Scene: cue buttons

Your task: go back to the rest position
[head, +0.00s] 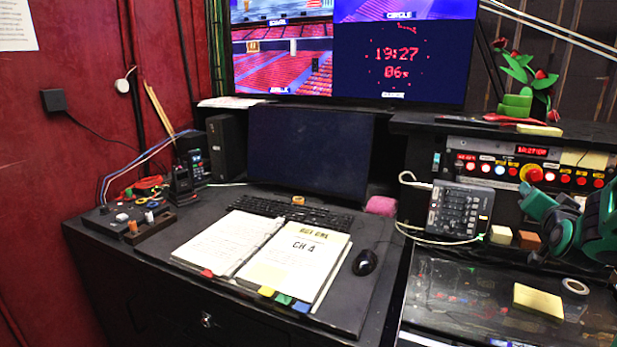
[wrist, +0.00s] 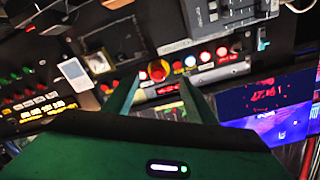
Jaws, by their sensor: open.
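My gripper (head: 548,222) is green and shows at the right edge of the head view, in front of and below the button panel (head: 480,158). In the wrist view its two green fingers stand apart with nothing between them (wrist: 160,88). The panel has a row of white, blue and red buttons, a small red-lettered display (head: 532,151) and a large red knob on yellow (head: 531,174). The knob also shows in the wrist view (wrist: 158,70), beyond the open fingers. I cannot tell the exact gap to the panel.
A grey keypad mixer (head: 459,210) stands left of my gripper. A yellow note pad (head: 538,301) and a tape roll (head: 575,286) lie on the glossy surface below. An open binder (head: 262,255) and a mouse (head: 365,262) are on the desk. A plant (head: 522,75) stands above the panel.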

